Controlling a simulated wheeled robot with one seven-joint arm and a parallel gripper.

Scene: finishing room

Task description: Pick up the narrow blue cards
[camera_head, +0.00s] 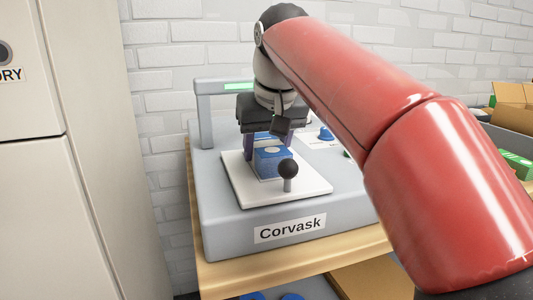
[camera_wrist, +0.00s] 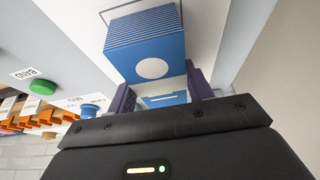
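A stack of blue cards (camera_head: 273,160) with a white circle on its face stands on the white plate (camera_head: 232,181) of the grey Corvask machine. It also shows in the wrist view (camera_wrist: 153,50), with fine stripes along its upper side. My gripper (camera_head: 269,142) is low over the plate, around the far part of the blue stack. In the wrist view its two dark purple fingers (camera_wrist: 161,95) stand on either side of a blue part with a white mark. Whether the fingers press on it or only straddle it, I cannot tell.
A black ball knob (camera_head: 288,168) stands on the near side of the plate. A blue button (camera_head: 326,134) and a green button (camera_wrist: 42,87) are on the machine. Cardboard boxes (camera_head: 512,95) are at the right. A tall beige cabinet (camera_head: 85,150) stands at the left.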

